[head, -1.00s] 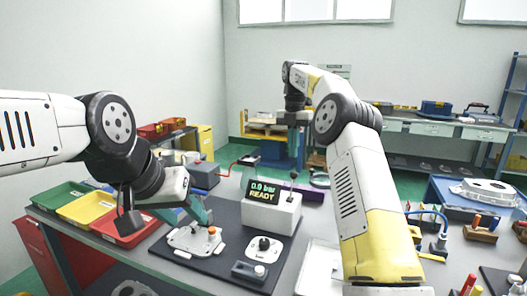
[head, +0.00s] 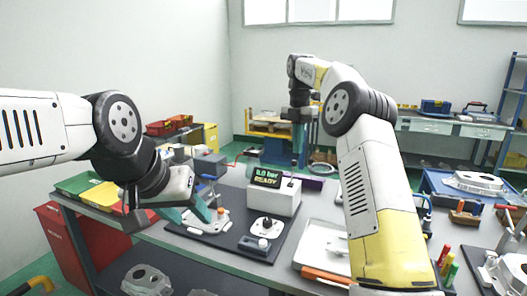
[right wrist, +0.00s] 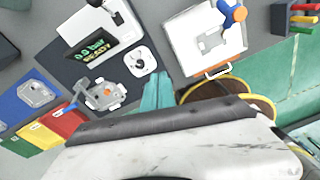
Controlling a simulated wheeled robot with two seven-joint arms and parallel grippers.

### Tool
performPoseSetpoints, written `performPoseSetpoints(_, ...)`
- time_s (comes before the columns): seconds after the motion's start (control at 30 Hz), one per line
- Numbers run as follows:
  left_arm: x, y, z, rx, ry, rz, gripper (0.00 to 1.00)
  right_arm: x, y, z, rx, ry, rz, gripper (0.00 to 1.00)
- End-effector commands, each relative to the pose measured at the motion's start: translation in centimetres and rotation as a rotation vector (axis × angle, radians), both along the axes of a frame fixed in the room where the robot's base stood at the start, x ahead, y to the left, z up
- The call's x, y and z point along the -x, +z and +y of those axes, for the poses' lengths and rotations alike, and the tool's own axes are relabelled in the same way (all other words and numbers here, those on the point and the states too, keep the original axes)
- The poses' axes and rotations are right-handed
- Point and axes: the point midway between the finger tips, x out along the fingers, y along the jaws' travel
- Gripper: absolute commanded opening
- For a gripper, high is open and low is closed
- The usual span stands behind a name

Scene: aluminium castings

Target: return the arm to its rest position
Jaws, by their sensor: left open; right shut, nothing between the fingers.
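My left arm comes in from the left in the head view. Its gripper (head: 192,214) has its teal fingers apart and empty, in front of the grey-black bench and short of the casting (head: 208,222) on the dark mat. My right arm is raised and reaches forward over the bench in the head view. Its gripper (head: 300,143) hangs downward behind the white display box (head: 274,196), seen small and partly behind its own wrist. In the right wrist view the teal fingers of the right gripper (right wrist: 157,92) are together with nothing between them, above the bench.
Yellow (head: 101,195) and green (head: 77,183) trays stand at the bench's left. A white tray (head: 309,250) lies right of the mat. The display reads READY. A side bench (head: 455,128) runs along the back wall. Screwdrivers (head: 446,262) stand at the right.

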Motion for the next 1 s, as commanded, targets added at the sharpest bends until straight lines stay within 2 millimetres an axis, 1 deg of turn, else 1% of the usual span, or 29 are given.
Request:
performPoseSetpoints(0.27,0.0,0.0,0.0,0.000,0.000,-0.001,0.46,2.2,2.9,0.0,0.014,-0.185,-0.062,0.00)
performPoseSetpoints(0.37,0.0,0.0,0.0,0.000,0.000,-0.001,0.46,3.5,4.2,-0.1,0.014,-0.288,-0.092,0.00)
performPoseSetpoints(0.47,0.0,0.0,0.0,0.000,0.000,-0.001,0.46,5.4,5.5,-0.2,0.009,-0.420,-0.128,0.00)
performPoseSetpoints(0.57,0.0,0.0,0.0,0.000,0.000,-0.001,0.46,8.2,7.0,-0.5,-0.008,-0.601,-0.173,0.00)
performPoseSetpoints(0.6,0.0,0.0,0.0,0.000,0.000,-0.001,0.46,9.6,7.5,-0.7,-0.022,-0.687,-0.190,0.00)
performPoseSetpoints(0.67,0.0,0.0,0.0,0.000,0.000,-0.001,0.46,11.7,8.1,-1.0,-0.045,-0.822,-0.214,0.00)
performPoseSetpoints(0.73,0.0,0.0,0.0,0.000,0.000,-0.001,0.46,14.3,8.4,-1.3,-0.080,-0.983,-0.237,0.00)
performPoseSetpoints(0.87,0.0,0.0,0.0,0.000,0.000,0.000,0.46,19.3,8.1,-2.0,-0.164,-1.287,-0.258,0.00)
performPoseSetpoints(0.9,0.0,0.0,0.0,0.000,0.000,-0.001,0.46,20.9,7.9,-2.3,-0.194,-1.383,-0.260,0.00)
performPoseSetpoints(0.97,0.0,0.0,0.0,0.000,0.000,-0.001,0.46,23.2,7.2,-2.6,-0.245,-1.525,-0.256,0.00)
performPoseSetpoints(1.0,0.0,0.0,0.0,0.000,0.000,-0.001,0.46,24.8,6.7,-2.8,-0.280,-1.620,-0.248,0.00)
